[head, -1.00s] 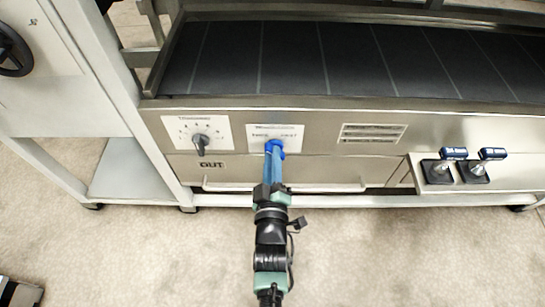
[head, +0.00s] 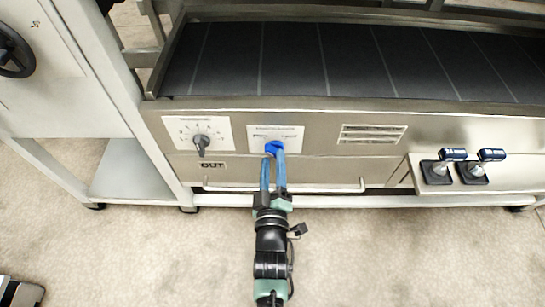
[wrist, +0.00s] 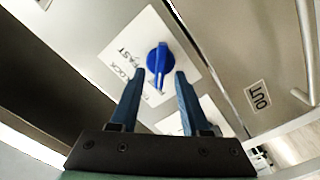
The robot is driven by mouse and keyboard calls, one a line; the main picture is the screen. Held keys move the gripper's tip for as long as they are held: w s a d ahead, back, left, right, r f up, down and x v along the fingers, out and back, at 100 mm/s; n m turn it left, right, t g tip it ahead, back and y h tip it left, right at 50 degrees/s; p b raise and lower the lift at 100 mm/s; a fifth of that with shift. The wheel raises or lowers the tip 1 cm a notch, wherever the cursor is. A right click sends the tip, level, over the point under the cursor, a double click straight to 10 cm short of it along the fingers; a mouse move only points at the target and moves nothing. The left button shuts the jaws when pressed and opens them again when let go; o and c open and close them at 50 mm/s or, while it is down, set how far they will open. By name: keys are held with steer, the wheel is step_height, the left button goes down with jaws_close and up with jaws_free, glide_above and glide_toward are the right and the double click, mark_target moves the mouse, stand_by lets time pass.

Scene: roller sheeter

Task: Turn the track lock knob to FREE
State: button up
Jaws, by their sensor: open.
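The track lock knob is a blue knob (wrist: 158,60) on a white label plate (wrist: 181,54) in the wrist view. A pale line on it points toward the bottom of that picture. FAST and LOCK can be read on the plate; other lettering near the line is too small to read. In the head view the knob (head: 272,147) sits on the plate (head: 292,133) on the machine's front. My gripper (head: 272,160) is open, its two blue fingers spread just below the knob. In the wrist view the gripper (wrist: 159,73) has its fingertips either side of the knob, apparently not touching it.
A dark pointer knob (head: 201,142) on a dial plate is to the left. A vent (head: 372,134) and two blue-topped levers (head: 453,155) are to the right.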

steer(key=s+p, duration=0.3)
steer(key=s, duration=0.8)
steer(key=shift+s+p, duration=0.3)
steer(key=shift+s, duration=0.05)
